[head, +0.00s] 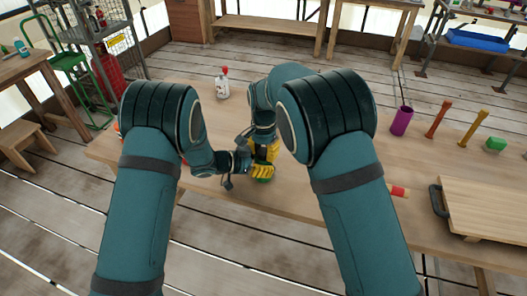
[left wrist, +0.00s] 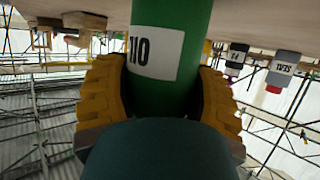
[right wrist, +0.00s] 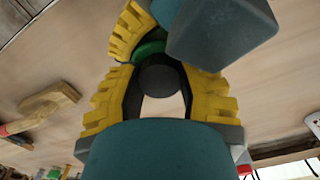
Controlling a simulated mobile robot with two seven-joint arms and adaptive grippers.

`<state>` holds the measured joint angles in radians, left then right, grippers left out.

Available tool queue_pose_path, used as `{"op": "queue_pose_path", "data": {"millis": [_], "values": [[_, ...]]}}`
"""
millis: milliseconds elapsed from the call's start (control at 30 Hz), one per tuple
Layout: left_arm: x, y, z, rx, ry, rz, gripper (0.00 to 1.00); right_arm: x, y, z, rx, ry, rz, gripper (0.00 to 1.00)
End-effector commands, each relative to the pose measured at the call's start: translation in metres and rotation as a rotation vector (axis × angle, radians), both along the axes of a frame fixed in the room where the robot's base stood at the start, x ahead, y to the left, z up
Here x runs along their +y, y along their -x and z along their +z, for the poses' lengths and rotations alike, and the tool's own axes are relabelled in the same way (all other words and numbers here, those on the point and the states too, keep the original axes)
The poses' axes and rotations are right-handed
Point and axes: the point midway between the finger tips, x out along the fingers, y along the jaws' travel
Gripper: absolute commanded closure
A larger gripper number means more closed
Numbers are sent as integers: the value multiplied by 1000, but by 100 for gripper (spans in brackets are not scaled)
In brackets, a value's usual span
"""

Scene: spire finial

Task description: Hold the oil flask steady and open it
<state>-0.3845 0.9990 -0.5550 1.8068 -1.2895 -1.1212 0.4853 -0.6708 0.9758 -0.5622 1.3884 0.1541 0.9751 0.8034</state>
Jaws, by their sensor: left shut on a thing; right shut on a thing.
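The oil flask is a green cylinder (left wrist: 172,55) with a white label, seen upside down in the left wrist view. In the head view a bit of its green (head: 265,180) shows low between my grippers at the table's near edge. My left gripper (left wrist: 165,85) is shut around the green body, a yellow finger on each side. My right gripper (right wrist: 160,85) is shut on the dark round cap (right wrist: 159,74), above the left gripper. The green body (right wrist: 149,48) shows just beyond the cap. In the head view, the arms and fingers hide most of the flask.
A white bottle with a red top (head: 222,86) stands further back on the table. A purple cup (head: 402,121), upright orange (head: 438,119) and yellow (head: 475,125) pieces and a green block (head: 495,144) stand at the right. A wooden board (head: 490,207) lies front right.

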Motion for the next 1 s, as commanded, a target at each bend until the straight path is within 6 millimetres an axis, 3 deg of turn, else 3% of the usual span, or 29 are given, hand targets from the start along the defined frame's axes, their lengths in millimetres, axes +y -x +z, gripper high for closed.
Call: {"op": "queue_pose_path", "data": {"millis": [133,400,433,500,867,1000], "values": [[0,-1,1,-2,0,1,100,0,0,0,0,-2,137,100],[0,0,1,-2,0,1,100,0,0,0,0,0,157,100],[0,0,1,-2,0,1,100,0,0,0,0,0,156,59],[0,-1,1,-2,0,1,100,0,0,0,0,-1,156,38],[-1,0,1,-1,2,-1,100,1,0,1,0,-2,155,38],[-1,0,1,-2,1,0,100,1,0,11,-2,-2,155,38]]}}
